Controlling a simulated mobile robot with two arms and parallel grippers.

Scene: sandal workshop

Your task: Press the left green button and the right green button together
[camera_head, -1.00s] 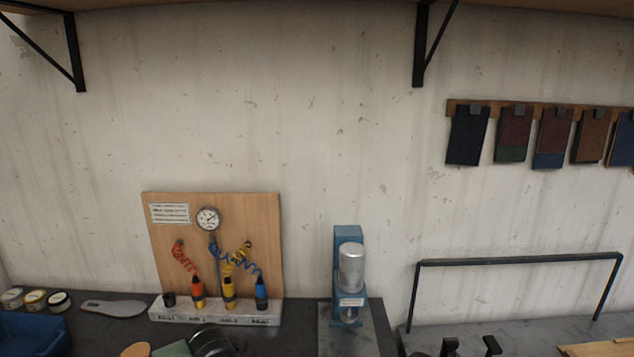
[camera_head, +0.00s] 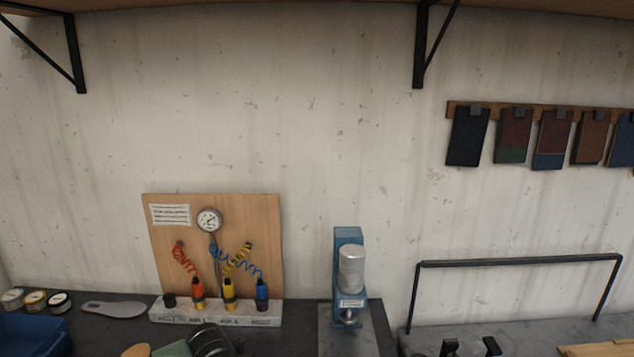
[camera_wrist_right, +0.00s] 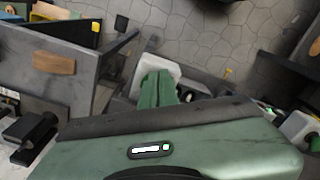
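In the right wrist view I see no gripper fingers. No second green button can be made out.
In the head view a wooden board (camera_head: 164,236) with a gauge and coiled hoses stands against the wall. A blue machine with a silver cylinder (camera_head: 351,268) stands right of it. A black rail (camera_head: 520,261) is further right. Leather samples (camera_head: 467,137) hang above.

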